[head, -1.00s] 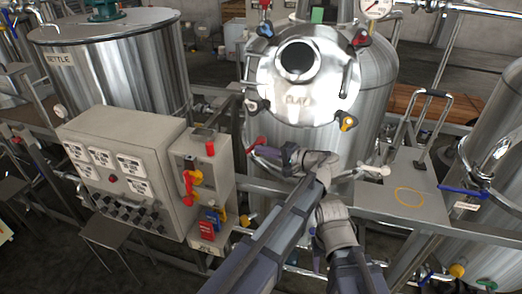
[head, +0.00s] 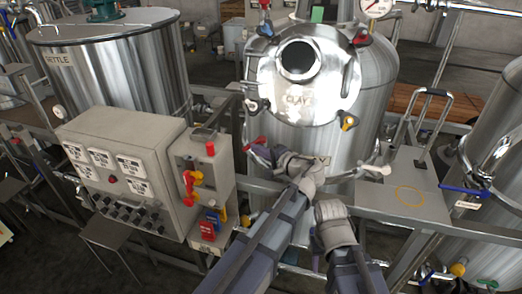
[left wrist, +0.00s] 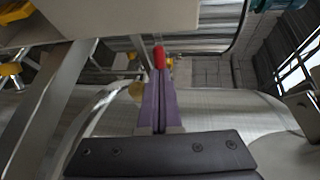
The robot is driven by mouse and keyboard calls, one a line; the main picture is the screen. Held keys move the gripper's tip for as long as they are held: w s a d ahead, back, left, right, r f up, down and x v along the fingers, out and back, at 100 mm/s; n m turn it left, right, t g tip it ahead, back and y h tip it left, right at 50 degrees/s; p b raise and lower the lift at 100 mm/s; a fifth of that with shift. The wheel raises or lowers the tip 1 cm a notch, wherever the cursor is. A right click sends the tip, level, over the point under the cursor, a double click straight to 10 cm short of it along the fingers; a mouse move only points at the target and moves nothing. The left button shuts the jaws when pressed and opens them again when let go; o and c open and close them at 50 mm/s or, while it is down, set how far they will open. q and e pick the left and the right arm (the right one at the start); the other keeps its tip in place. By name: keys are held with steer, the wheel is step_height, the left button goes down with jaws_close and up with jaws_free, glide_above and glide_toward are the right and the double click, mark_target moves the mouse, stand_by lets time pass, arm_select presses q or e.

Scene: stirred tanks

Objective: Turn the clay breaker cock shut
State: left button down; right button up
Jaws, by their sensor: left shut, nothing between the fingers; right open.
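The steel tank marked CLAY (head: 300,100) stands in the middle of the head view. A small red lever (head: 256,143), which looks like the clay breaker cock, sits low at the tank's left front. My left gripper (head: 262,153) is at this lever, its fingers pointing left. In the left wrist view the shut fingers (left wrist: 158,90) end right at a red handle (left wrist: 159,57); I cannot tell whether they touch it. Nothing is between them. My right gripper (head: 316,246) is low in front of the tank, mostly hidden by its own wrist, away from the lever.
A grey control box (head: 120,165) with red and yellow handles (head: 190,183) stands left of my left arm. A steel platform (head: 400,192) with a hand rail is at right, with a blue-handled valve (head: 463,190) beyond. Pipes and frame bars run below the tank.

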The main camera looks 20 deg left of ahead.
mark_target(246, 147)
arm_select(q)
steer(key=a+m+t+h, duration=0.1)
steer(key=a, duration=0.1)
steer(key=w+a+m+t+h, duration=0.1)
steer(key=m+t, duration=0.1)
steer(key=shift+a+h, duration=0.35)
steer(key=shift+h, duration=0.05)
steer(key=shift+s+a+m+t+h, duration=0.15)
steer(key=shift+a+m+t+h, duration=0.2)
steer(key=shift+m+t+h, duration=0.2)
steer(key=shift+w+a+m+t+h, duration=0.2)
steer(key=shift+w+a, duration=0.25)
steer(key=shift+w, duration=0.15)
steer(key=shift+w+a+m+t+h, duration=0.1)
steer(key=shift+w+a+m+h, duration=0.05)
steer(key=shift+w+a, duration=0.35)
steer(key=shift+w, duration=0.15)
